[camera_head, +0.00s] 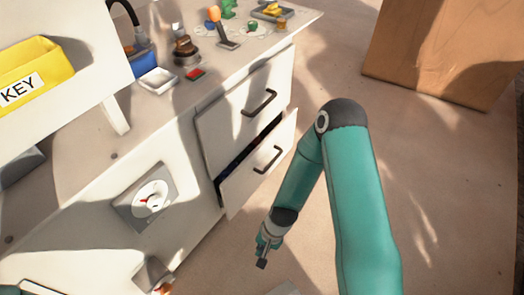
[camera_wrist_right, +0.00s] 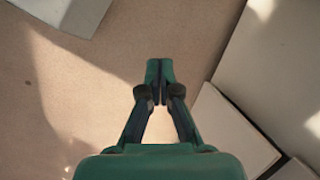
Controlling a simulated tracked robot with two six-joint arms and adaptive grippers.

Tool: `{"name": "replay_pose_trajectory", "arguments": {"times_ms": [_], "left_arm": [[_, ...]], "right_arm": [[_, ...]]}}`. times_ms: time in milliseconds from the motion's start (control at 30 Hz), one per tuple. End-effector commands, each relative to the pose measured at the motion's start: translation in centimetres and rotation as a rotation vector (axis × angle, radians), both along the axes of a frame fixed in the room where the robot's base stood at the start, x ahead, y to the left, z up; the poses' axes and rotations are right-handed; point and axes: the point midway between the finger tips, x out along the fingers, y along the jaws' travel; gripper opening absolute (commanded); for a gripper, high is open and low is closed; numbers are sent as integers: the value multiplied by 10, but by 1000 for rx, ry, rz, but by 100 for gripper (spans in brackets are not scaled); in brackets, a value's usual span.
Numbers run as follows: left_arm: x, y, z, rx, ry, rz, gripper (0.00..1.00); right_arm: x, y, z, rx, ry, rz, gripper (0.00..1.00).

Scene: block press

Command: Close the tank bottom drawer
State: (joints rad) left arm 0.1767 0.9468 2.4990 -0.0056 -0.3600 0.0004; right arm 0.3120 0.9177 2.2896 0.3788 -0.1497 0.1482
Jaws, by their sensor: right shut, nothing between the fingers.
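The bottom drawer (camera_head: 262,170) of the white cabinet is pulled partly out. A dark gap with some contents shows above its front, below the top drawer (camera_head: 245,108), which looks closed. The bottom drawer has a dark bar handle (camera_head: 267,159). My right gripper (camera_head: 262,262) is low in front of the cabinet, apart from the drawer and below it in the picture. In the right wrist view its fingers (camera_wrist_right: 160,68) are together and empty over bare floor. A pale panel, likely the drawer front (camera_wrist_right: 232,128), lies to their right. My left gripper is not seen.
A wooden box (camera_head: 440,50) stands at top right. The floor (camera_head: 450,190) around my right arm is mostly clear.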

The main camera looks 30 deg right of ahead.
Motion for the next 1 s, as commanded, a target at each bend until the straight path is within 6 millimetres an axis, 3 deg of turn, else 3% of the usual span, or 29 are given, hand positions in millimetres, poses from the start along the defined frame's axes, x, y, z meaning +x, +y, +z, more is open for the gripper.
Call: {"name": "replay_pose_trajectory", "arguments": {"times_ms": [100,300,400,500,667,1000], "left_arm": [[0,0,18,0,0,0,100],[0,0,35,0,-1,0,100],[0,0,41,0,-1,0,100],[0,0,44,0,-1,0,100],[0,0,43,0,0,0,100],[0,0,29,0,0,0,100]], "right_arm": [[44,-48,16,68,91,-495,0],[128,-134,59,356,142,-1251,0],[161,-177,85,518,121,-1500,0],[183,-211,106,646,94,-1654,0],[198,-231,116,737,75,-1744,0],[232,-217,77,738,76,-1745,0]]}}
